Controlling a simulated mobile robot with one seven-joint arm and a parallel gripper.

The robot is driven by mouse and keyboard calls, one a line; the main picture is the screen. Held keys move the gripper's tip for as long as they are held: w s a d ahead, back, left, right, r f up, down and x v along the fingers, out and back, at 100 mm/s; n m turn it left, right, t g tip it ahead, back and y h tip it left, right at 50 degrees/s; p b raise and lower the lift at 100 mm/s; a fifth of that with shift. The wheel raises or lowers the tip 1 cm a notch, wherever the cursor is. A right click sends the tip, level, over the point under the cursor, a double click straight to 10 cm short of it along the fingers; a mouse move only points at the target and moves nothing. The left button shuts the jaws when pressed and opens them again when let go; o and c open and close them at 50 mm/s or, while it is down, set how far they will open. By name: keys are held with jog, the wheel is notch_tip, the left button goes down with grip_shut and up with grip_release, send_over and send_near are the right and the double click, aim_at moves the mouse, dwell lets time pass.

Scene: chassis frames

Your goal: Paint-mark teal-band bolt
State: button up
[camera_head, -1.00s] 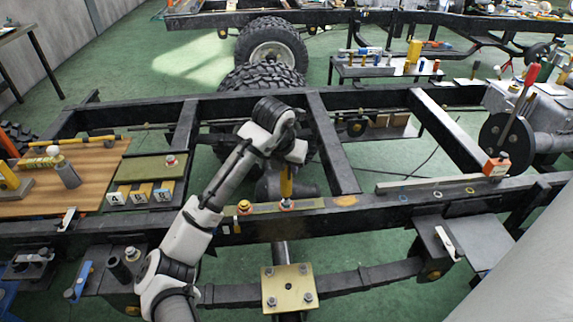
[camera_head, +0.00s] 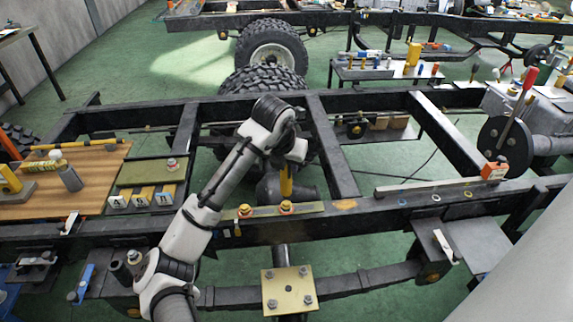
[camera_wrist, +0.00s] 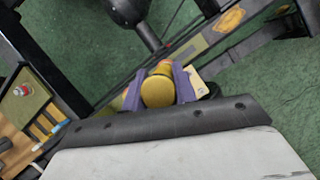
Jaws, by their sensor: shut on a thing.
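My gripper (camera_head: 286,168) is shut on a yellow paint marker (camera_head: 286,185), which points down over the dark chassis rail. In the wrist view the marker (camera_wrist: 157,92) sits between the purple fingers of my gripper (camera_wrist: 160,82). Two bolts stand on the rail's olive strip: a right bolt (camera_head: 286,208) just below the marker and a left bolt (camera_head: 245,211) beside it. Both have yellow-orange tops. A small gap seems to show between marker and right bolt. I cannot make out a teal band on either. Another bolt (camera_head: 171,164) with a reddish band stands on a green tray.
A brass plate (camera_head: 288,290) lies below the rail.

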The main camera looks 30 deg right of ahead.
notch_tip(320, 180, up, 5)
jog(key=p, duration=0.3)
jog(key=shift+r+p, duration=0.1)
jog(key=shift+p, duration=0.3)
